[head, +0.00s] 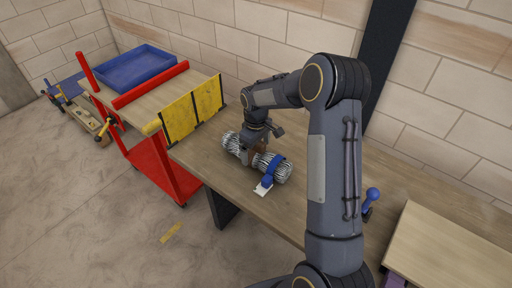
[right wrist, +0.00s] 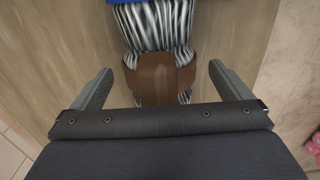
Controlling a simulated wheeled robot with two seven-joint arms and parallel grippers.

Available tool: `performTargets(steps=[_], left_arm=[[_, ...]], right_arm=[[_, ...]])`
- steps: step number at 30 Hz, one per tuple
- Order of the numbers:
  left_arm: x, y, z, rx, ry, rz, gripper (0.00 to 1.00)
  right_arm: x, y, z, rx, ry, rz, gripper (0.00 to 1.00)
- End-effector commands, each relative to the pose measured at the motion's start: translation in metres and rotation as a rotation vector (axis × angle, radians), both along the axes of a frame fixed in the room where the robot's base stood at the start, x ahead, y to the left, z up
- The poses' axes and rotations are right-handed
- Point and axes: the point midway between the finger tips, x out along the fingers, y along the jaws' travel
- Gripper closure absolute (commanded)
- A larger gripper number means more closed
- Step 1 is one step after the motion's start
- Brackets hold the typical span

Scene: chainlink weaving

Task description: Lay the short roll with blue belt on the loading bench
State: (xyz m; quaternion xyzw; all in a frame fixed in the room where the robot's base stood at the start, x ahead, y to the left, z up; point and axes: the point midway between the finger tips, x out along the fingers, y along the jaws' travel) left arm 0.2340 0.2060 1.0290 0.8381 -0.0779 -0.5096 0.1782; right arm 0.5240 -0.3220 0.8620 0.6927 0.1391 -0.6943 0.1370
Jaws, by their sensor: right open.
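The short roll (head: 283,172) of silver wire mesh lies on its side on the long wooden bench (head: 330,160). A blue belt (head: 276,166) wraps its near right end, and a white tag (head: 263,189) hangs there. My right gripper (head: 253,155) is over the roll's middle, reaching down from above. In the right wrist view the gripper (right wrist: 162,88) is open, with one finger on each side of a brown band (right wrist: 165,78) around the roll; the fingers look clear of it. The blue belt (right wrist: 125,2) shows at that view's top edge. My left gripper is out of view.
A red cart (head: 160,165) with a yellow panel (head: 195,110) stands at the bench's left end. A blue-knobbed lever (head: 371,199) and a raised wooden board (head: 455,250) are at right. A brick wall runs behind.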

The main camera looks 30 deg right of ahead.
Motion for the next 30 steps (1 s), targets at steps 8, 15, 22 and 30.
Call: performTargets(steps=[8, 15, 22, 30], left_arm=[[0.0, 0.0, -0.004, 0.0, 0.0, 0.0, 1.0], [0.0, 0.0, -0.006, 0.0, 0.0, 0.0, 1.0], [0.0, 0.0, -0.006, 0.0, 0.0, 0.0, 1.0], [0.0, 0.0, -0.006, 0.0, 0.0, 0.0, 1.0]], right_arm=[[0.001, -0.001, 0.035, -0.001, -0.007, 0.0, 0.02], [0.001, 0.0, 0.07, 0.0, -0.004, 0.0, 0.02], [0.001, 0.0, 0.079, 0.001, -0.002, 0.0, 0.02], [0.001, 0.0, 0.078, 0.0, -0.002, 0.0, 0.02]])
